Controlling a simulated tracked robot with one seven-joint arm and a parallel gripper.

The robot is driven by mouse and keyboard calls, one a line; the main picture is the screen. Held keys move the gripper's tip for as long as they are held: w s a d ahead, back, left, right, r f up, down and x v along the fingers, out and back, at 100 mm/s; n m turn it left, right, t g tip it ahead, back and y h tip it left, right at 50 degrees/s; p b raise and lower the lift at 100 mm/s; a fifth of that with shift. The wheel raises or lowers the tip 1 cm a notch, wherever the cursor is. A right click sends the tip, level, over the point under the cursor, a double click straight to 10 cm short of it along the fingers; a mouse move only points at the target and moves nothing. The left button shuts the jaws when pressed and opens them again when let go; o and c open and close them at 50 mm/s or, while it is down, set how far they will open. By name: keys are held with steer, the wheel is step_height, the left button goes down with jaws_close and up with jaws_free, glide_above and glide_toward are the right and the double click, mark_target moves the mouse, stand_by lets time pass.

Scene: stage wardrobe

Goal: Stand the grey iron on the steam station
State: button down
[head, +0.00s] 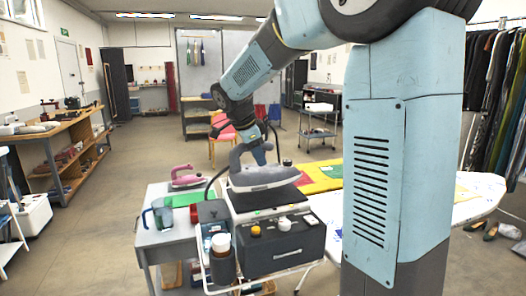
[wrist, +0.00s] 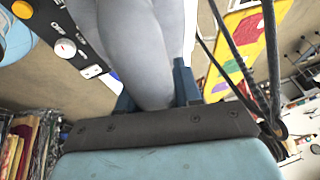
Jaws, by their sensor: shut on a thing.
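The grey iron (head: 264,177) is in the head view over the steam station (head: 285,246), a dark box with a yellow knob and a white knob on its front. The iron lies roughly level, its sole low over the station's black top plate (head: 264,200); I cannot tell whether they touch. My gripper (head: 254,146) comes from above and is shut on the iron's handle. In the wrist view the iron's grey body (wrist: 145,45) fills the middle, between the blue fingers of my gripper (wrist: 156,92). The station's knob panel (wrist: 66,46) shows at upper left there.
A bottle (head: 221,246) stands in the cart's front holder. The ironing board (head: 475,190) with coloured cloth (head: 325,176) is to the right. A dark hose loops behind the iron.

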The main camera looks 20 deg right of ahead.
mark_target(257, 167)
steer(key=shift+w+a+f, duration=0.2)
steer(key=shift+a+f, duration=0.05)
steer(key=shift+f, duration=1.6)
steer(key=c, duration=0.8)
jaws_free()
steer(key=shift+o, duration=0.2)
